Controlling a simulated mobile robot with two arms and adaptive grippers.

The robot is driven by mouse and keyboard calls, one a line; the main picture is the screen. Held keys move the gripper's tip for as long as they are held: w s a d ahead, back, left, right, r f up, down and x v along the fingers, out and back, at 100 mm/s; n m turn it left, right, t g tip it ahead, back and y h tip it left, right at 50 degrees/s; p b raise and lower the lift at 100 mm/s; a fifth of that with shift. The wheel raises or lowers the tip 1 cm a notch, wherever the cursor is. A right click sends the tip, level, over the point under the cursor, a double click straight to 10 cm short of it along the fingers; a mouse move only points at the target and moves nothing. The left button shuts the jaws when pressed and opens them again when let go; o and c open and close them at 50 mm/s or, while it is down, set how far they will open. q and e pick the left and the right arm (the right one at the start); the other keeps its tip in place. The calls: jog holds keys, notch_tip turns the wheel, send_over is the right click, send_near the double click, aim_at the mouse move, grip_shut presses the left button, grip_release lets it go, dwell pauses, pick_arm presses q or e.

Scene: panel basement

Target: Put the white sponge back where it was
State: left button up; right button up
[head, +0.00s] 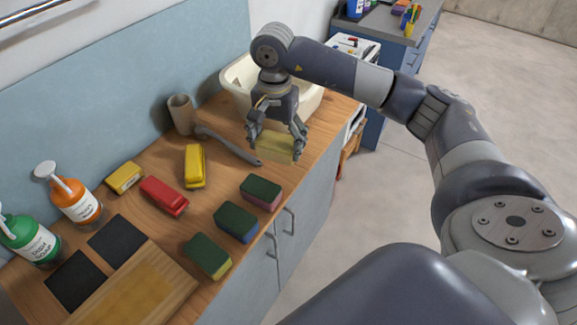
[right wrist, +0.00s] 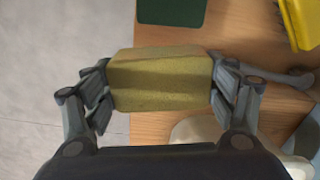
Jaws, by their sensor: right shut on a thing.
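My right gripper (head: 277,138) is shut on a sponge (head: 277,149) near the right end of the wooden counter. The sponge looks dull yellow, not white; it also shows in the right wrist view (right wrist: 160,80), level between the two fingers (right wrist: 160,88). It appears held above the counter, by its front edge. I see no clearly white sponge. Three sponges with dark green tops stand in a row along the front edge: one with a pink side (head: 261,193), one with a blue side (head: 237,222) and one with a yellow side (head: 208,256). My left gripper is not in view.
A cream basin (head: 311,100) stands behind the gripper. A grey brush (head: 230,147), a cardboard tube (head: 181,114), yellow (head: 195,166) and red (head: 164,196) staplers and a yellow block (head: 125,178) lie nearby. Bottles (head: 72,202), black squares (head: 118,241) and a wooden board (head: 187,285) are left.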

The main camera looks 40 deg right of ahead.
jog(key=shift+w+d+f+m, duration=0.1)
jog(key=shift+w+d+m, duration=0.35)
jog(key=shift+d, duration=0.2)
jog(key=shift+w+d+f+m, duration=0.1)
jog(key=shift+w+d+m, duration=0.2)
jog(key=shift+d+m, duration=0.3)
jog(key=p, duration=0.2)
send_over(284, 172)
notch_tip(284, 172, down, 5)
jog(key=shift+f, duration=0.1)
notch_tip(284, 172, down, 4)
jog(key=shift+a+f+p, duration=0.1)
jog(key=shift+f+p, duration=0.05)
jog(key=shift+p, duration=0.55)
jog(key=shift+f, duration=0.15)
jog(key=shift+f+b, duration=0.2)
jog(key=shift+b, duration=0.1)
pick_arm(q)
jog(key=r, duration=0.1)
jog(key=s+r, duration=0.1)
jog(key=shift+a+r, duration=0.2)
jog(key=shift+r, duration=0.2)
pick_arm(e)
jog(key=o, duration=0.9)
jog(key=shift+o, duration=0.2)
jog(key=shift+r, duration=0.1)
